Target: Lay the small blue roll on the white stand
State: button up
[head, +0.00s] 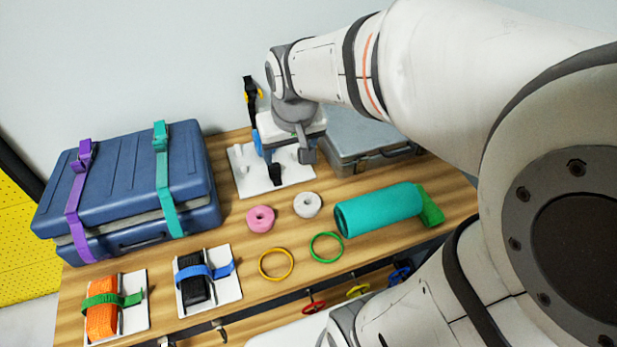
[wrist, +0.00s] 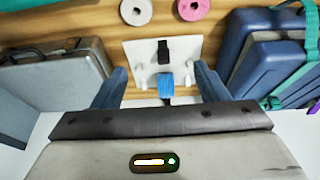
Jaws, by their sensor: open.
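My gripper (wrist: 160,70) is open, with one blue-grey finger on each side of the small blue roll (wrist: 167,81). A gap shows on both sides of the roll. Black pieces show above and below the roll in the wrist view. The white stand (wrist: 190,50) is a flat plate with small white prongs, lying beyond the fingertips. I cannot tell whether the roll touches it. In the head view, my gripper (head: 286,158) is over the back part of the white stand (head: 245,186), and a bit of blue (head: 258,142) shows beside it.
A blue case (head: 130,190) with purple and teal straps stands left, and a grey case (head: 365,140) stands right. Pink (head: 260,219) and white (head: 307,204) rolls and a teal cylinder (head: 380,211) lie in front.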

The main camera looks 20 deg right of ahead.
jog(key=s, duration=1)
jog(key=shift+s+d+f, duration=0.25)
jog(key=shift+s+d, duration=0.05)
jog(key=shift+d, duration=0.15)
